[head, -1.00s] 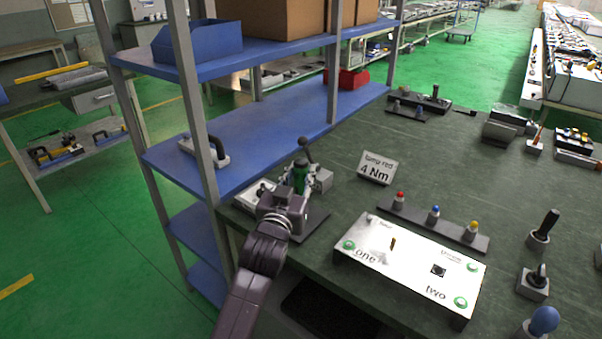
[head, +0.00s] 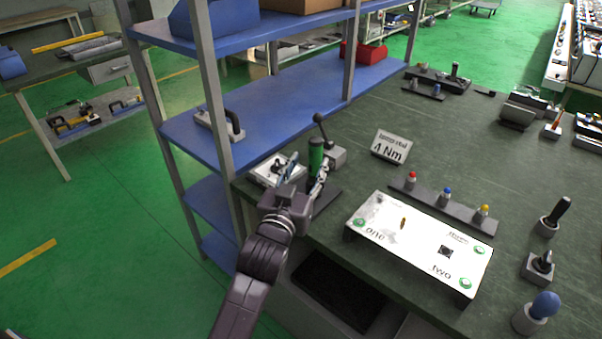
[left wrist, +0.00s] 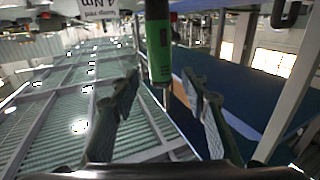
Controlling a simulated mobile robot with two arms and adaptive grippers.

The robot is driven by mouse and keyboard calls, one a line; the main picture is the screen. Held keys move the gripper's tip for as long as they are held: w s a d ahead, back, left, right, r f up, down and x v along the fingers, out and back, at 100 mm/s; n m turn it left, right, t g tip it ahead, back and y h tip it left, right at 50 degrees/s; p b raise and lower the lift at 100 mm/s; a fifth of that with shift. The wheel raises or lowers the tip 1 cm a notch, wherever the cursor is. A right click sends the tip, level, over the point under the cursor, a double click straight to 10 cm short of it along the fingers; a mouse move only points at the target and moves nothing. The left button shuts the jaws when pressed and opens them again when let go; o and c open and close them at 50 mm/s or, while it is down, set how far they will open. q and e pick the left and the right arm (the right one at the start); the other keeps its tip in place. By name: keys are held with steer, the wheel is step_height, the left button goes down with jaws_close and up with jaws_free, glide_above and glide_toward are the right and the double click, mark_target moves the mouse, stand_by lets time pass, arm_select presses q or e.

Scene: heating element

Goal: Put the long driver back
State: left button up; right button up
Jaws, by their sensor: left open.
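The long driver, with a green and black handle (head: 316,156), stands upright at the left end of the workbench, by a small grey block with a black lever. My left gripper (head: 308,174) is open just in front of it, fingers spread to either side. In the left wrist view the driver (left wrist: 159,45) shows at the top, beyond the open fingers (left wrist: 160,86), with a gap on both sides; it looks free of them. The driver's lower end is hidden behind my gripper in the head view. My right gripper is not in view.
A blue shelf rack (head: 262,127) with grey posts stands close on the left. A "4 Nm" sign (head: 391,147), a rail of coloured bits (head: 440,200) and a white panel box (head: 420,240) lie to the right. Several black-handled tools stand at the bench's right.

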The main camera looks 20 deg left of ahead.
arm_select(q)
steer(key=shift+s+d+p, duration=0.15)
steer(key=shift+s+p, duration=0.25)
steer(key=shift+s, duration=2.35)
